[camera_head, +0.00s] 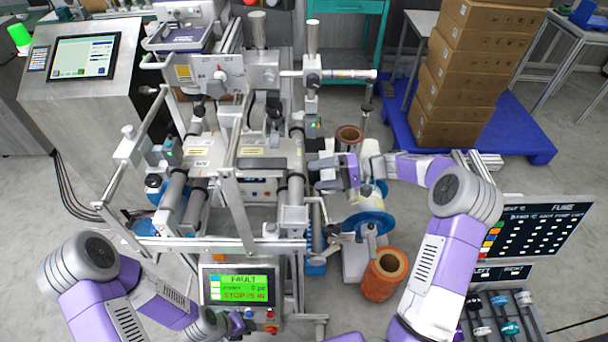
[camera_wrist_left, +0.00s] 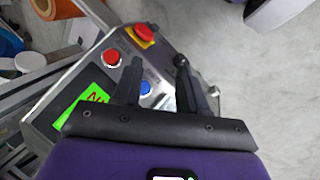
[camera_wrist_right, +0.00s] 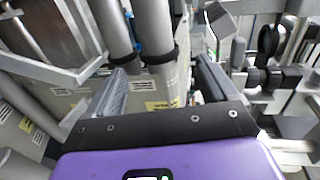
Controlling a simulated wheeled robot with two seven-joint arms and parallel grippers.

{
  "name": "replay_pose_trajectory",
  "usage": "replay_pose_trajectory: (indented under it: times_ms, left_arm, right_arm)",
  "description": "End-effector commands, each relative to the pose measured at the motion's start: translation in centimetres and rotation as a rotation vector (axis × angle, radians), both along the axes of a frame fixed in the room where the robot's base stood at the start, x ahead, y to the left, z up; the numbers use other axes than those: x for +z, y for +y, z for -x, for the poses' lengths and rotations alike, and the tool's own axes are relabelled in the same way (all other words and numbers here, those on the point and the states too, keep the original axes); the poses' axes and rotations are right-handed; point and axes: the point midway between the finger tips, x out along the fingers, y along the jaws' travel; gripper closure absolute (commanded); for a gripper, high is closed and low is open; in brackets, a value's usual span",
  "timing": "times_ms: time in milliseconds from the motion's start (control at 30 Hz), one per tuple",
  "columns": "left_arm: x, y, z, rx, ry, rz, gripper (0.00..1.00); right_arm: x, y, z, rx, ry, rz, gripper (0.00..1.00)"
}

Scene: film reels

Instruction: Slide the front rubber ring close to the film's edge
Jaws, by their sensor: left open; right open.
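In the right wrist view, two dark bands that look like rubber rings, a left one (camera_wrist_right: 124,59) and a right one (camera_wrist_right: 161,57), sit around the ends of two grey rollers. I cannot tell which is the front ring, and no film edge is clear. My right gripper (camera_head: 314,174) is open at the right side of the machine; in the right wrist view its fingers (camera_wrist_right: 160,85) are apart, with the ring ends beyond them and nothing held. My left gripper (camera_wrist_left: 157,72) is open and empty above the control panel (camera_wrist_left: 112,62).
The panel has red (camera_wrist_left: 110,58) and blue (camera_wrist_left: 146,87) buttons; its screen (camera_head: 239,289) reads FAULT. A blue reel (camera_head: 369,224) and an orange roll (camera_head: 373,286) are right of the machine (camera_head: 270,160). Stacked cartons (camera_head: 470,80) stand at the back right. Metal frame bars surround the rollers.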

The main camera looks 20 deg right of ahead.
Motion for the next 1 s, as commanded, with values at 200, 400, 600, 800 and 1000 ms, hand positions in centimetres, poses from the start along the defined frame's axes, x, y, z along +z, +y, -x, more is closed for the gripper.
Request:
replay_pose_trajectory:
  times_ms: [200,400,600,800,1000]
  left_arm:
    - [-0.9,0.0,0.0,0.000,-0.001,0.000,0.57]
    - [-1.1,0.0,0.0,0.000,-0.001,0.000,0.57]
    - [-1.1,0.0,0.0,0.000,-0.001,0.000,0.57]
    - [-1.1,0.0,0.0,0.000,-0.001,0.000,0.57]
    - [-1.1,0.0,0.0,0.000,-0.001,0.000,0.57]
  right_arm:
    - [-0.9,3.2,-0.9,0.003,-0.001,-0.001,0.14]
    - [-1.1,4.3,-1.3,0.000,0.001,-0.001,0.14]
    - [-1.0,4.4,-1.3,0.000,0.001,-0.001,0.14]
    - [-1.1,4.4,-1.3,0.000,0.001,-0.001,0.39]
    - [-1.1,4.4,-1.3,0.000,0.001,-0.001,0.69]
